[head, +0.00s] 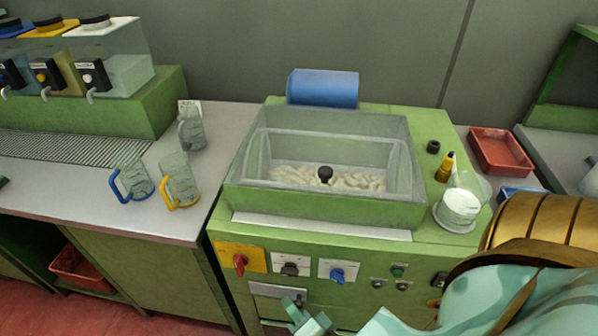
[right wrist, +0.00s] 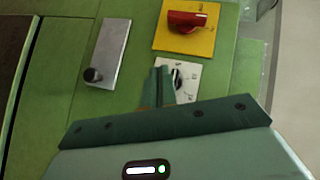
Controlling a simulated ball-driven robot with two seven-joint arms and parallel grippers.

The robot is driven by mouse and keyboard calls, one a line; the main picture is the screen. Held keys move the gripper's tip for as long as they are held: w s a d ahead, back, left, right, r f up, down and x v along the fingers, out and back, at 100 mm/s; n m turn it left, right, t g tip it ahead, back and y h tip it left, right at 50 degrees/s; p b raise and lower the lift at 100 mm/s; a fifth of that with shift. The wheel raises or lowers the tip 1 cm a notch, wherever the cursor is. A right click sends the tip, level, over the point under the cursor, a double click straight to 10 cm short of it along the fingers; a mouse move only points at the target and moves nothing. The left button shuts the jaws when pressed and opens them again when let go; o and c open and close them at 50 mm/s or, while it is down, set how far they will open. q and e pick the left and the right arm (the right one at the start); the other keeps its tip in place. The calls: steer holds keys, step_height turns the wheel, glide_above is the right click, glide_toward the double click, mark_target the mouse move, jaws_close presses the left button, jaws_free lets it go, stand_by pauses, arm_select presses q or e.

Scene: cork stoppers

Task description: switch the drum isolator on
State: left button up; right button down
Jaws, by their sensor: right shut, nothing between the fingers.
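A red rotary switch (head: 240,263) sits on a yellow plate (head: 226,252) at the upper left of the green machine's front; I take it to be the drum isolator. In the right wrist view the red switch (right wrist: 187,21) and its yellow plate (right wrist: 170,41) are at the top, its grip lying roughly across the picture. My right gripper (head: 312,322) is shut and empty, low in front of the panel. In the right wrist view its fingertips (right wrist: 161,72) partly cover a white plate with a black knob, clear of the red switch. My left gripper is not in view.
Beside the yellow plate are a black knob (head: 290,268) and a blue knob (head: 337,273) on white plates. Below is a metal plate (head: 272,291) with a dark knob. Small buttons (head: 397,270) are to the right. A clear hopper (head: 330,140) holds corks above.

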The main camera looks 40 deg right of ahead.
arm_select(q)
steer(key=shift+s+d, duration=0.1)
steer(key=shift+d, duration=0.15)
arm_select(e)
steer(key=shift+s+a, duration=0.15)
steer(key=shift+s, duration=0.9)
